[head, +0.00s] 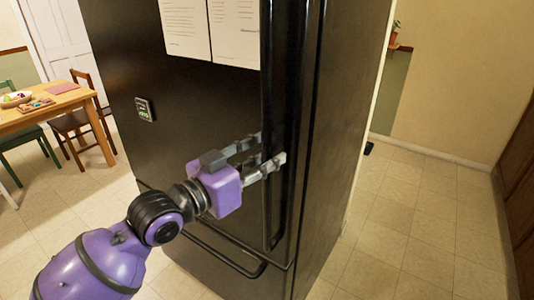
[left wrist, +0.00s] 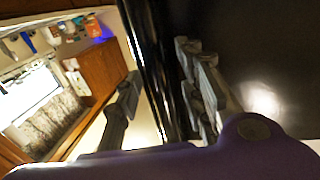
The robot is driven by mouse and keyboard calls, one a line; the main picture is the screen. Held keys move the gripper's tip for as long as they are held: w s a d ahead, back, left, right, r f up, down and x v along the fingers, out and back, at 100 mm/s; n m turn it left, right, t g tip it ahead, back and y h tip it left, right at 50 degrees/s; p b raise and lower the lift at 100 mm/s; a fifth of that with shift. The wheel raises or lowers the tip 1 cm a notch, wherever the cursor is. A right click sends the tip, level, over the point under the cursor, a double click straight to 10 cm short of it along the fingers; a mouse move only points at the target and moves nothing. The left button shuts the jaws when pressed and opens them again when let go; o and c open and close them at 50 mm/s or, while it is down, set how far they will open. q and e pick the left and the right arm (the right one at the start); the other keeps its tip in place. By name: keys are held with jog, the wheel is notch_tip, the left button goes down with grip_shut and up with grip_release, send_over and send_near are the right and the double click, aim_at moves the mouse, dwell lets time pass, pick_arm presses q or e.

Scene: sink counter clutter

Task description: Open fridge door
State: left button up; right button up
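The fridge (head: 190,110) is tall and black, and its door looks shut in the head view. A long vertical black handle (head: 268,215) runs along the right edge of the door. My left gripper (head: 269,148) is at mid-height of this handle, its fingers pointing at it. In the left wrist view the dark handle (left wrist: 152,60) passes between the two spread fingers of my left gripper (left wrist: 163,68). A gap shows beside the left finger; contact with the other finger cannot be told. My right gripper is not in view.
A lower drawer with a horizontal handle (head: 215,248) lies below the door. A wooden table (head: 45,112) with chairs stands at the far left. Wooden cabinets (head: 520,180) stand at the right edge. The tiled floor (head: 410,220) right of the fridge is clear.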

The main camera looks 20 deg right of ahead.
pick_arm(q)
jog(key=shift+d, duration=0.3)
grip_shut()
dwell(0.4)
